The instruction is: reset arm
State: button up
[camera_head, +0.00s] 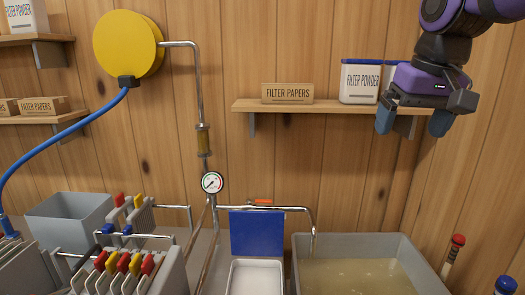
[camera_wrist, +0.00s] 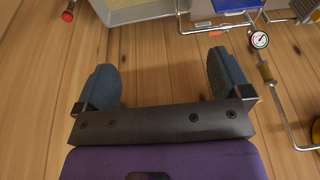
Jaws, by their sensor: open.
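My gripper (camera_head: 412,120) is raised at the upper right of the head view, in front of the shelf's right end. Its two blue-grey fingers are spread apart with nothing between them. In the wrist view my gripper (camera_wrist: 168,88) shows the same wide gap, with only wood planks behind it. My purple arm comes down from the top right corner of the head view.
A shelf (camera_head: 340,106) holds a filter papers box (camera_head: 287,93) and a filter powder tub (camera_head: 360,82) close to my gripper. Below are a grey tank of liquid (camera_head: 350,278), a white tray (camera_head: 256,278), a blue panel (camera_head: 257,233), a gauge (camera_head: 212,182) and a filter press (camera_head: 125,262).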

jog(key=s+d+f+t, duration=0.1)
jog(key=s+d+f, duration=0.1)
jog(key=s+f, duration=0.2)
jog(key=s+d+f+t, duration=0.1)
jog(key=s+d+f, duration=0.2)
jog(key=s, duration=0.7)
jog(key=shift+s+f, duration=0.2)
jog(key=shift+f, duration=0.45)
